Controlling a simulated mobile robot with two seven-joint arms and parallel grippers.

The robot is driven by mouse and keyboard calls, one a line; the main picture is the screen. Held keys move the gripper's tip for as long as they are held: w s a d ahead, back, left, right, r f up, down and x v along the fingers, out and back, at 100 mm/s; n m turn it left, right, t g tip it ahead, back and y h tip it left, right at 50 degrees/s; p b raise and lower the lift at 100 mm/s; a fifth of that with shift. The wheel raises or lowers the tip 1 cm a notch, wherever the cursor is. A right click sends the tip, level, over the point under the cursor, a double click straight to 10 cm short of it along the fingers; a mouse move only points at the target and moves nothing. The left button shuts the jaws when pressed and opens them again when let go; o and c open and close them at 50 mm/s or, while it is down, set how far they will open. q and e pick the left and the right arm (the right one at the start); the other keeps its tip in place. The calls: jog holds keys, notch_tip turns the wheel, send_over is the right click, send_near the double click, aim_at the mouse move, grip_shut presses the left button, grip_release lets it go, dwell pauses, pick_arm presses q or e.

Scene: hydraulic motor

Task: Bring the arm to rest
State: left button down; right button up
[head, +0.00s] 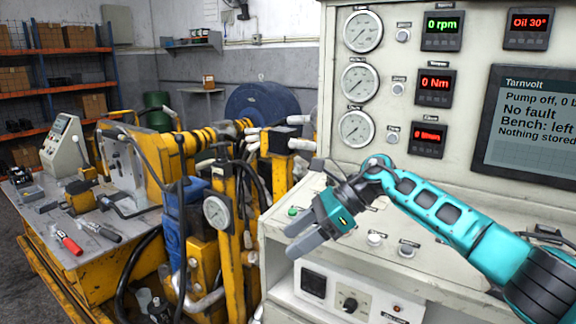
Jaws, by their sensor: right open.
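My right arm (435,212) is teal and black and comes in from the right edge, reaching across the front of the control cabinet (480,90). My right gripper (303,237) is at its end, with grey fingers pointing down and to the left. It is open, and I see nothing between the fingers. It is in front of the sloping button panel, near a green button (292,212); I cannot tell whether it touches the panel. My left gripper is not in view.
The display (528,118) reads "Pump off" and "No fault"; the meters read 0 rpm and 0 Nm. Yellow machinery with hoses and a gauge (216,212) stands close left of the gripper. A metal bench (95,245) holds red-handled and black-handled tools. Shelves with boxes stand behind.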

jog(key=s+a+f+m+t+y, duration=0.65)
jog(key=m+t+y, duration=0.2)
jog(key=m, duration=0.85)
jog(key=s+d+f+m+t+h, duration=0.45)
jog(key=d+f+m+h, duration=0.3)
jog(key=m, duration=0.75)
jog(key=s+d+f+m+t+h, duration=0.3)
jog(key=s+d+f+m+h, duration=0.45)
jog(key=m, duration=0.65)
jog(key=s+d+f+m+g+h, duration=0.1)
jog(key=s+d+f+m+g, duration=0.3)
jog(key=s+d+f, duration=0.3)
jog(key=shift+s+f+m+h, duration=0.35)
jog(key=shift+s+f+m, duration=0.05)
jog(key=shift+s+m, duration=0.5)
jog(key=shift+c, duration=0.4)
